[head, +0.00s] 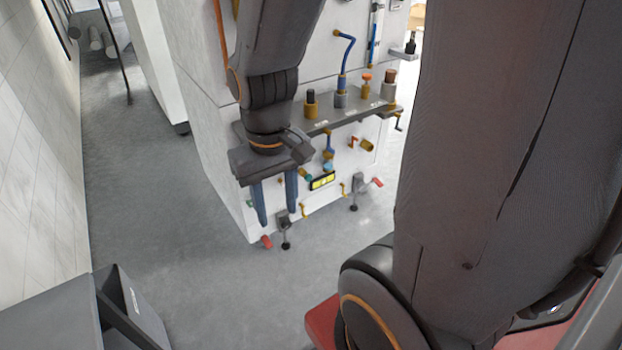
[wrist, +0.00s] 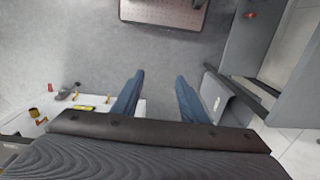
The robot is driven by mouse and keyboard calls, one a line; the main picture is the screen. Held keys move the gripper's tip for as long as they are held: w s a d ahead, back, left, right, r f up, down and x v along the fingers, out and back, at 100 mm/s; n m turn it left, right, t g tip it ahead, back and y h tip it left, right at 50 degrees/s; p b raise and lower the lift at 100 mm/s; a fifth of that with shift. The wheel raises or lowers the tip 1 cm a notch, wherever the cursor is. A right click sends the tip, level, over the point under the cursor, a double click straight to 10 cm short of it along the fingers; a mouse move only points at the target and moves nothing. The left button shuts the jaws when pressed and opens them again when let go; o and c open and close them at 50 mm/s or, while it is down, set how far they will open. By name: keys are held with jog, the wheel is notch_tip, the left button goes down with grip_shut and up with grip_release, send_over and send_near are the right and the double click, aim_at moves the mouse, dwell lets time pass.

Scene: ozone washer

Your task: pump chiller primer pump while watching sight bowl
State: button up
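A white cabinet (head: 205,110) carries a grey shelf (head: 345,112) with several fittings. A blue bent lever (head: 346,58) with an orange tip rises from a grey and blue base (head: 341,97) on this shelf; it looks like a pump handle. An orange-topped fitting (head: 366,84) and a brown-topped one (head: 389,82) stand to its right. I cannot tell which part is the sight bowl. My gripper (head: 278,215) hangs in front of the cabinet, left of and below the shelf, with blue fingers pointing down. In the wrist view my gripper (wrist: 158,84) is open and empty.
Small levers and red-tipped handles (head: 377,182) stick out low on the cabinet, near a yellow-marked label (head: 322,181). A dark grey bin-like box (head: 130,310) stands at the lower left. The grey floor (head: 140,190) left of the cabinet is clear.

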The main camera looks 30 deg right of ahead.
grip_shut()
dwell(1.7)
